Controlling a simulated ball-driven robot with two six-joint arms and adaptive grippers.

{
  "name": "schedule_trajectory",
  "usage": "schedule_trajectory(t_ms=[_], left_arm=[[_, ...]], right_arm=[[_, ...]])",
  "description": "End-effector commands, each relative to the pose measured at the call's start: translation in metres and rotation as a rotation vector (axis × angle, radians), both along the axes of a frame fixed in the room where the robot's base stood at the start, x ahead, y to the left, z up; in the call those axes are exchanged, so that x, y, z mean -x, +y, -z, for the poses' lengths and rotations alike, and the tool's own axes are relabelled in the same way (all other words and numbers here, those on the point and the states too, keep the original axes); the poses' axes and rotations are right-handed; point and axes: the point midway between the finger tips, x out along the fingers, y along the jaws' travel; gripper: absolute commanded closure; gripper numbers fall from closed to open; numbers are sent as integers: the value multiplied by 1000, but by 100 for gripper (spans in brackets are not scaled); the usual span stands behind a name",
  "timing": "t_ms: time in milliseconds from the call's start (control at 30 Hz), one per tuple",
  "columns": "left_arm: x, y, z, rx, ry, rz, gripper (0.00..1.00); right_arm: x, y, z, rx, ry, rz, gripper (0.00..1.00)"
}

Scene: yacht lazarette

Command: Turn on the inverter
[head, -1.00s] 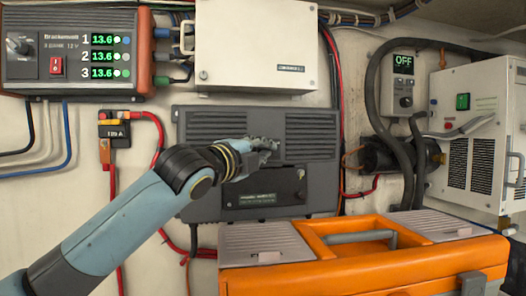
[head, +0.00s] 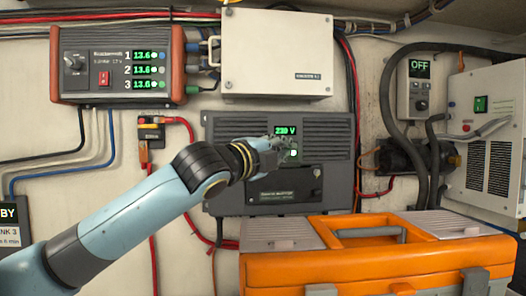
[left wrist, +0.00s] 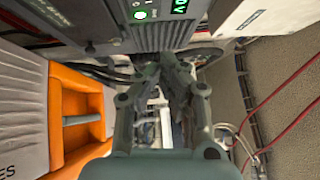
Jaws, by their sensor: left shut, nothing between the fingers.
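The inverter (head: 228,128) is a dark grey finned box on the wall in the middle of the head view. Its green display (head: 286,130) is lit and reads about 230 V. A lit green button (left wrist: 140,14) shows on its face in the left wrist view, with part of the display beside it. My left gripper (head: 284,148) is in front of the inverter's middle, just below the display, shut and empty. Its fingers (left wrist: 177,68) are together and look apart from the button in the left wrist view. My right gripper is out of view.
An orange toolbox (head: 375,262) stands in front, below the inverter. A charger (head: 118,65) with a red switch and a white box (head: 277,52) are above. A small panel reading OFF (head: 420,88) and a white unit (head: 490,125) are at right. Cables run around the inverter.

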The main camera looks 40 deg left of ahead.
Motion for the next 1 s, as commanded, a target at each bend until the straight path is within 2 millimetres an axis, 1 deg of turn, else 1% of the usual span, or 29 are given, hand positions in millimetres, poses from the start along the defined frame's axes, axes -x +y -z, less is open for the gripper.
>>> schedule_trajectory(t_ms=[33,100,200,300,400,500,700,1000], left_arm=[[6,0,2,-7,2,0,100],[15,0,2,-8,3,-1,100],[29,-3,0,-9,2,1,100],[42,-3,-1,-11,3,0,100],[54,-4,-2,-13,5,-1,100],[62,-3,-3,-11,6,-6,100],[72,-5,-5,-5,3,-2,100],[75,-6,-6,1,0,0,100]], right_arm=[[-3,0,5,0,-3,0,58],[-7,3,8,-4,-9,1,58],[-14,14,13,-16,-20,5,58],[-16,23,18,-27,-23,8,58],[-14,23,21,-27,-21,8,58],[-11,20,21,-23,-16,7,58],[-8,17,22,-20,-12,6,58],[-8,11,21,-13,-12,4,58]])
